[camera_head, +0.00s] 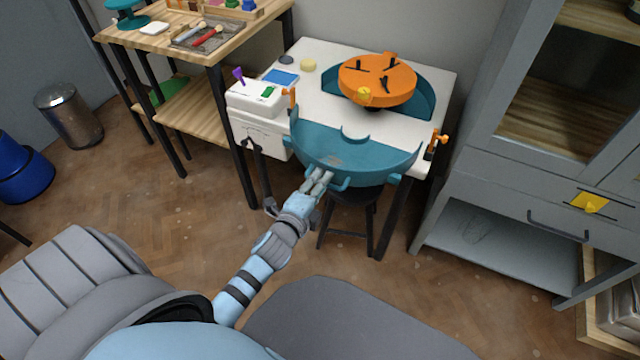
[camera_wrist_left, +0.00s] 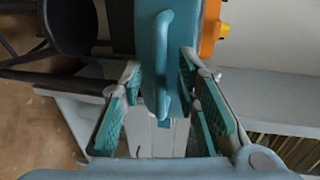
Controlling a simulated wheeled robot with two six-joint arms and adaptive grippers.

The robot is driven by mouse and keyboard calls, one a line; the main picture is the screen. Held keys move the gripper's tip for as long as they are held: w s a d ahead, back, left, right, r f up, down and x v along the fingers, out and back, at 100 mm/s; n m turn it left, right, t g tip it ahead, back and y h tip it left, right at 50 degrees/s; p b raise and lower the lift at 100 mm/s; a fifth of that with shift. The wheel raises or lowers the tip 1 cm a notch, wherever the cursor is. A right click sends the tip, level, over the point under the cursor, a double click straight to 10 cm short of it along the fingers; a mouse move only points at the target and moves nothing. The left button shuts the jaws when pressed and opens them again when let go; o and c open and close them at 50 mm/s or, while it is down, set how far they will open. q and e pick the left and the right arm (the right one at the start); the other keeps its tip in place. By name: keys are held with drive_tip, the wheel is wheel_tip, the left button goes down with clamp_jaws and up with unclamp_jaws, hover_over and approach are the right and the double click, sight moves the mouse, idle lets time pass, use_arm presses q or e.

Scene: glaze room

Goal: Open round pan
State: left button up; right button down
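The round pan is teal and in two halves. Its front half (camera_head: 352,154) lies apart from the rear half (camera_head: 427,101) and reaches over the front edge of the white wheel table (camera_head: 404,128). The rear half curves behind the orange wheel head (camera_head: 378,80). My left gripper (camera_head: 322,180) is at the front half's outer wall, by its handle (camera_head: 345,187). In the left wrist view the handle (camera_wrist_left: 164,60) stands between the spread fingers of my left gripper (camera_wrist_left: 160,82); I see no clear grip on it. My right gripper is not in view.
Orange clamps stand at the table's left (camera_head: 291,97) and right (camera_head: 437,140). A black stool (camera_head: 352,210) is under the front edge. A wooden tool bench (camera_head: 200,45) is at left, a grey cabinet (camera_head: 500,205) at right. The floor in front is mostly clear.

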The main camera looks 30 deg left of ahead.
use_arm(q)
drive_tip(key=v, duration=1.2)
drive_tip(key=s+a+f+n+g+p, duration=0.1)
drive_tip(key=s+f+n+g, duration=0.25)
drive_tip(key=s+f, duration=0.4)
drive_tip(key=s+f+n+g+p, duration=0.1)
drive_tip(key=s+f+n+g, duration=0.25)
drive_tip(key=f, duration=0.65)
drive_tip(key=s+a+f+n+g+p, duration=0.1)
drive_tip(key=s+f+n+g, duration=0.1)
drive_tip(key=s+f+n, duration=0.55)
drive_tip(key=s+f+n+g+p, duration=0.2)
drive_tip(key=s+f+g+p, duration=0.2)
drive_tip(key=s, duration=0.7)
drive_tip(key=shift+s+d+f+g+h, duration=0.35)
drive_tip(key=shift+f+g, duration=0.35)
drive_tip(key=shift+f, duration=0.5)
